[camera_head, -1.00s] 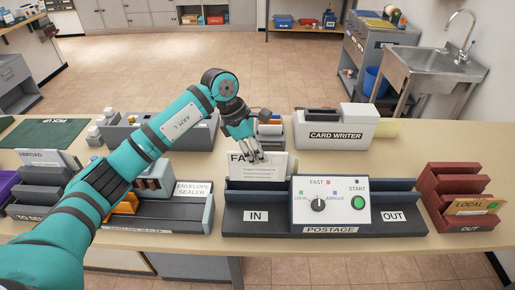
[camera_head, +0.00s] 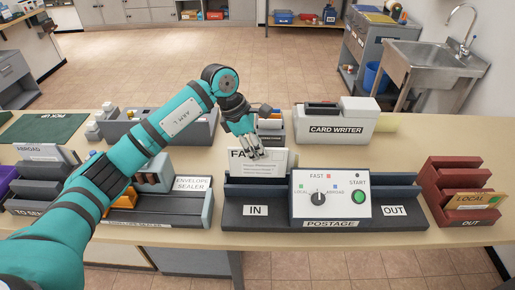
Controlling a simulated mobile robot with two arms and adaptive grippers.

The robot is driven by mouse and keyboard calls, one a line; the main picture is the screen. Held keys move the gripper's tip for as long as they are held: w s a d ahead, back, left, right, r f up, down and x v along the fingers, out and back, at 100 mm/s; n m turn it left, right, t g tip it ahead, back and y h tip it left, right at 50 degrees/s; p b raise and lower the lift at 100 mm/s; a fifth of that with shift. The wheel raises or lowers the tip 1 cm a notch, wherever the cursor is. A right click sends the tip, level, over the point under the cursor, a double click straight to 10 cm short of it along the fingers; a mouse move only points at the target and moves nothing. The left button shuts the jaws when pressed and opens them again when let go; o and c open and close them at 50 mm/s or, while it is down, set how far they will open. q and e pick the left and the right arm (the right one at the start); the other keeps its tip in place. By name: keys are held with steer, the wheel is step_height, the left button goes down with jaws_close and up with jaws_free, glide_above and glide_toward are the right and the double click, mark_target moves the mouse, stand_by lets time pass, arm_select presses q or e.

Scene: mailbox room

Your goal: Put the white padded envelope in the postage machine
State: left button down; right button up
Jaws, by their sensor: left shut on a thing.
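The white padded envelope (camera_head: 276,163) stands upright at the IN side of the postage machine (camera_head: 330,198). "FA" and some small print show on it; my fingers cover part of its face. Its lower edge is hidden behind the machine's dark blue wall, so I cannot tell whether it rests on the bottom. My left gripper (camera_head: 254,155) is shut on the envelope's upper part from above. The machine has a white panel with a black dial, a green START button and LOCAL, FAST and ABROAD marks. My right gripper is not in view.
A card writer (camera_head: 336,128) stands behind the machine. A red OUT rack (camera_head: 458,197) with a LOCAL item is at right.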

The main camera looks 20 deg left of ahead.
arm_select(q)
steer(key=shift+f+b, duration=1.2)
steer(key=shift+f, duration=0.25)
steer(key=shift+f, duration=0.1)
steer(key=shift+f+b, duration=1.2)
steer(key=shift+f, duration=0.2)
steer(key=c, duration=1.3)
jaws_free()
